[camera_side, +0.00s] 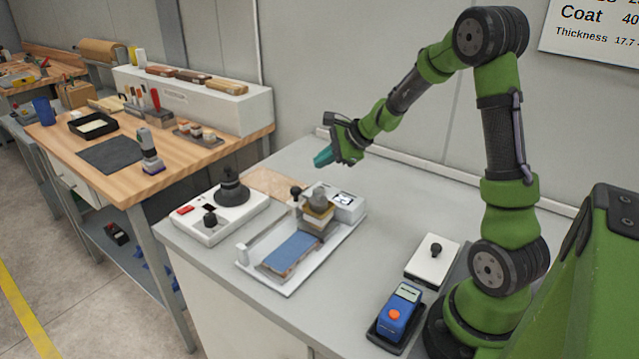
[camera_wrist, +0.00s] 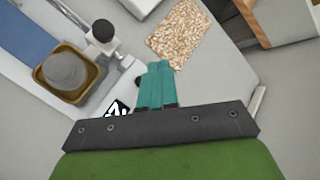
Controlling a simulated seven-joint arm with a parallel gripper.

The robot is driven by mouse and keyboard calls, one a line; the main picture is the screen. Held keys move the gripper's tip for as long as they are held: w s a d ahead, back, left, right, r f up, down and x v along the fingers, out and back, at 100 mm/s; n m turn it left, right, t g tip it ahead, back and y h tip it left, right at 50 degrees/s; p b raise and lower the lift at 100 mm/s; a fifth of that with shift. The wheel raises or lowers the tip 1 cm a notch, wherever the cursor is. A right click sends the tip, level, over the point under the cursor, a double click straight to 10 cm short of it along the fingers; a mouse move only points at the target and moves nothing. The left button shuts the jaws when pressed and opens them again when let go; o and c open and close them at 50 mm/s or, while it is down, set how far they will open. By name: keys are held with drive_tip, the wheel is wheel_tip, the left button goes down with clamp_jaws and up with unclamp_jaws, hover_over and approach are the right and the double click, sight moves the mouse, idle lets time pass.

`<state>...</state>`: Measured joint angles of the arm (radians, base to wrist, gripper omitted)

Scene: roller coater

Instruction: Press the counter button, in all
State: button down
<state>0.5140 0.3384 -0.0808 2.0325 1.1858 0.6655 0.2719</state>
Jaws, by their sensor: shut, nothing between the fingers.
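The counter (camera_side: 402,305) is a blue handheld device with a small display at its top. It lies in a dark tray at the front right of the grey bench in the side view. Its button (camera_side: 394,314) is a round orange disc on the upper face. My gripper (camera_side: 322,158) is shut and empty, its teal fingers together. It hangs in the air above the back of the bench, well away from the counter and behind the coater. In the wrist view the shut fingers (camera_wrist: 156,85) point to the speckled mat; the counter is not seen there.
The roller coater (camera_side: 340,240) stands mid-bench with a blue strip (camera_side: 292,252) and a grey weight (camera_side: 318,197); the weight also shows in the wrist view (camera_wrist: 66,70). A white box with black knobs (camera_side: 215,215) is left. A white plate with a knob (camera_side: 425,268) lies behind the counter.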

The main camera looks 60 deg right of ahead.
drive_tip(key=shift+f, duration=2.25)
drive_tip(key=shift+f, duration=0.15)
drive_tip(key=shift+f, duration=0.25)
drive_tip(key=shift+f, duration=0.45)
idle(1.0)
drive_tip(key=shift+r, duration=0.85)
wheel_tip(320, 180, up, 5)
drive_tip(key=shift+r, duration=0.1)
